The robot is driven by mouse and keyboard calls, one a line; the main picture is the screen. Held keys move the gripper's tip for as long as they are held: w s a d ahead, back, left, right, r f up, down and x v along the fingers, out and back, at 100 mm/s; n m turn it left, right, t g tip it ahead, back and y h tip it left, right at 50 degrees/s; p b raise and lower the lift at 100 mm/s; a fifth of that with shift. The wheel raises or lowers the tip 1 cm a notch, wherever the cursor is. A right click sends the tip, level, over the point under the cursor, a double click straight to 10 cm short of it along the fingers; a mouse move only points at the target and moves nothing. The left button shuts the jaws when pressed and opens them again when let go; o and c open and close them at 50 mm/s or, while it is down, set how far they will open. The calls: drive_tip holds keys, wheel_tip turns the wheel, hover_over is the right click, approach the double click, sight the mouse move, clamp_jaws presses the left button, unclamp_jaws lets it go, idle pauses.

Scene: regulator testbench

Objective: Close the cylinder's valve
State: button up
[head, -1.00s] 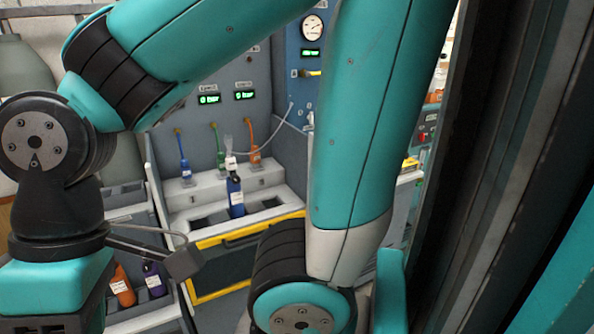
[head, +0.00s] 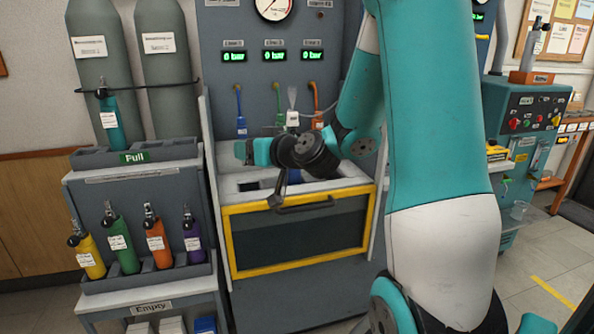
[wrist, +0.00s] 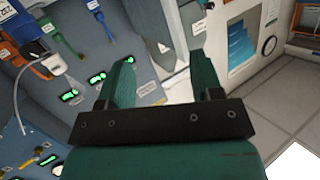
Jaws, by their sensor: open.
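In the head view the blue cylinder (head: 294,175) stands in the testbench well, mostly hidden behind my wrist. Its valve is hidden there, and a white connector (head: 292,118) shows above. My gripper (head: 243,152) is in front of the bench, to the left of the blue cylinder in the picture. In the wrist view my gripper (wrist: 163,75) has its two teal fingers spread, with nothing between them. The cylinder and its valve cannot be made out in the wrist view.
The testbench (head: 300,203) has a yellow-framed front, coloured hoses and green pressure displays (head: 273,56). A rack at the left holds a teal cylinder (head: 108,120) marked Full and several cylinders (head: 121,243) above the Empty label. A green machine (head: 525,120) stands at the right.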

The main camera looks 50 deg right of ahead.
drive_tip(key=s+d+f+m+h+b, duration=0.25)
drive_tip(key=d+h, duration=0.25)
drive_tip(key=d, duration=0.3)
drive_tip(key=s+d+f+m+h+b, duration=0.1)
drive_tip(key=s+d+f+m+h, duration=0.2)
drive_tip(key=d, duration=0.5)
drive_tip(key=shift+h, duration=0.5)
drive_tip(key=p+x, duration=1)
drive_tip(key=x, duration=0.1)
drive_tip(key=p+x, duration=0.5)
drive_tip(key=x, duration=0.1)
drive_tip(key=shift+w+a+f, duration=0.1)
drive_tip(key=shift+w+f, duration=0.15)
drive_tip(key=shift+f, duration=0.05)
drive_tip(key=shift+w+f, duration=0.1)
drive_tip(key=shift+w, duration=0.15)
drive_tip(key=c, duration=0.9)
drive_tip(key=shift+c, duration=0.2)
